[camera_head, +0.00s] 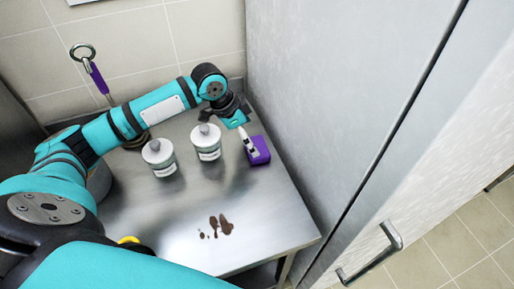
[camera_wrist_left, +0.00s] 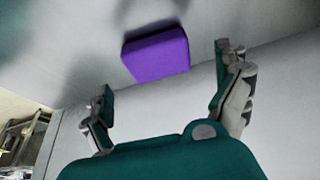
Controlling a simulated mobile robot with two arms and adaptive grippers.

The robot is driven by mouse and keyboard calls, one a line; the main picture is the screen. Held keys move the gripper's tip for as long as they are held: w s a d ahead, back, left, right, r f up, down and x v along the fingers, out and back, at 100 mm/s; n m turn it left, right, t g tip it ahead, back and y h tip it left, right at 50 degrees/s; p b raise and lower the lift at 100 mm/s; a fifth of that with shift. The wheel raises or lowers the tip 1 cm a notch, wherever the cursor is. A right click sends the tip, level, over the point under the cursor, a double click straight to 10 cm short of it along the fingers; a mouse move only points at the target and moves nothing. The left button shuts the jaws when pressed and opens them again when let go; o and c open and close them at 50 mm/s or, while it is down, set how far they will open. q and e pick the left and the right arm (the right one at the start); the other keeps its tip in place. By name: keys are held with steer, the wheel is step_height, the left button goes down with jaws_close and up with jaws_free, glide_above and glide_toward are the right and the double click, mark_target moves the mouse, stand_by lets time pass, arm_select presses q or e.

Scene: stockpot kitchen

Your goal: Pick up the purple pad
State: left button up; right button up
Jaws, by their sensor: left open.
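The purple pad (camera_head: 259,150) is a small block lying on the steel counter, near its right edge by the tall grey cabinet. In the left wrist view the pad (camera_wrist_left: 157,54) sits beyond the two fingers, apart from both. My left gripper (camera_head: 247,137) reaches down beside the pad from behind and hides part of it. In the left wrist view my left gripper (camera_wrist_left: 165,75) is open, its fingers spread wide with nothing between them. My right gripper does not show.
Two white lidded jars, a left one (camera_head: 161,158) and a right one (camera_head: 206,142), stand left of the pad. Brown stains (camera_head: 221,225) mark the front of the steel counter (camera_head: 180,215). The cabinet (camera_head: 335,100) closes off the right side. A purple-handled tool (camera_head: 98,77) stands behind my arm.

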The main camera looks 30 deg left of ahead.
mark_target(256, 146)
arm_select(q)
steer(key=p+x, duration=0.1)
steer(key=x, duration=0.4)
steer(key=shift+d, duration=0.2)
steer(key=shift+s, duration=0.1)
steer(key=shift+c, duration=0.4)
steer(key=c, duration=0.7)
